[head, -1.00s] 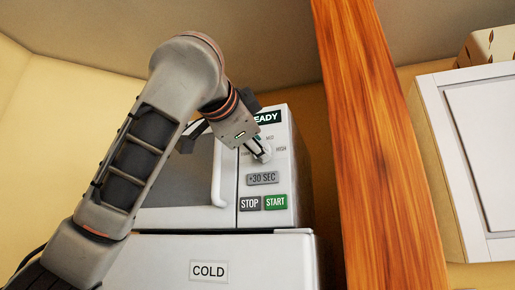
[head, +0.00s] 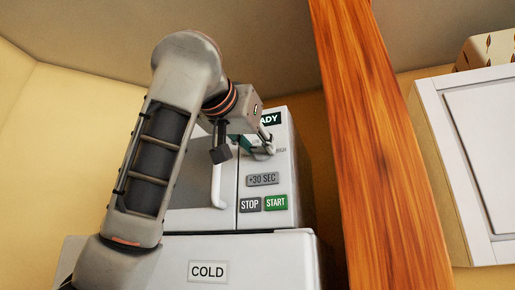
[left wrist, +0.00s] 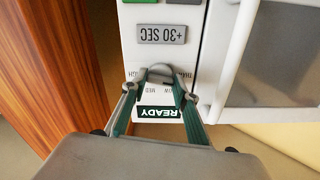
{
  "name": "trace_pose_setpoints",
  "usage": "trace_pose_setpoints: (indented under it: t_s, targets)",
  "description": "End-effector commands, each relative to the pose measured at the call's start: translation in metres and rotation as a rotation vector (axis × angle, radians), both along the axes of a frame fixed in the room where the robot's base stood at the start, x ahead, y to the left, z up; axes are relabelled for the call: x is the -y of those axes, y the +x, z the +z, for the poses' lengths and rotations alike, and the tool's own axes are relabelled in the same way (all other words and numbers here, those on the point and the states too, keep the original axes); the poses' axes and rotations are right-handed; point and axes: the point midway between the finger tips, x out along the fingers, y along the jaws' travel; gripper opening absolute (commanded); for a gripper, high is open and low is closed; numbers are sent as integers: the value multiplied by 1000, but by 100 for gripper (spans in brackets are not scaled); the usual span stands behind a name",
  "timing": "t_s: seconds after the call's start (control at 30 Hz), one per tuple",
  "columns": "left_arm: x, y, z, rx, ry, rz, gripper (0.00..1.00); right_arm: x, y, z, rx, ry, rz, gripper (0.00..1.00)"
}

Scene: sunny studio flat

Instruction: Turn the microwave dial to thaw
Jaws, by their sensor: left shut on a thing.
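The white microwave (head: 279,178) has a round dial in the upper part of its control panel. In the head view my left gripper (head: 262,149) covers most of the dial. In the left wrist view, which is upside down, the grey dial (left wrist: 158,71) sits between the fingertips of my left gripper (left wrist: 160,88), which is shut on it. Small setting labels ring the dial; HIGH (head: 281,150) is readable in the head view, and MED shows in the wrist view. I cannot tell which setting the dial points to. My right gripper is not in view.
Below the dial are the +30 SEC button (head: 262,180), STOP (head: 250,204) and START (head: 276,202). A READY display is above it. The door handle (head: 218,180) is left of the panel. The microwave stands on a white unit labelled COLD (head: 208,271). A wooden post (head: 372,150) rises at right.

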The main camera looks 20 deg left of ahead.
Motion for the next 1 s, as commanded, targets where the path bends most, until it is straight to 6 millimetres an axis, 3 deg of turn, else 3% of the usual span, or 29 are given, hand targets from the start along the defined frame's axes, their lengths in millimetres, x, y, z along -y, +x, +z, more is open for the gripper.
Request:
trace_pose_setpoints:
  t_s: [0.4,0.93,0.97,1.0]
  targets:
    - [1,2,-2,-11,-180,-1,8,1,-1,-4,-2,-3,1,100]
    - [1,2,-2,-12,-204,-1,8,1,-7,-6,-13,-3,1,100]
    - [1,2,-2,-12,-204,-1,31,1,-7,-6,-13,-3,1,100]
    - [1,2,-2,-12,-203,-1,42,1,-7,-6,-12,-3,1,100]
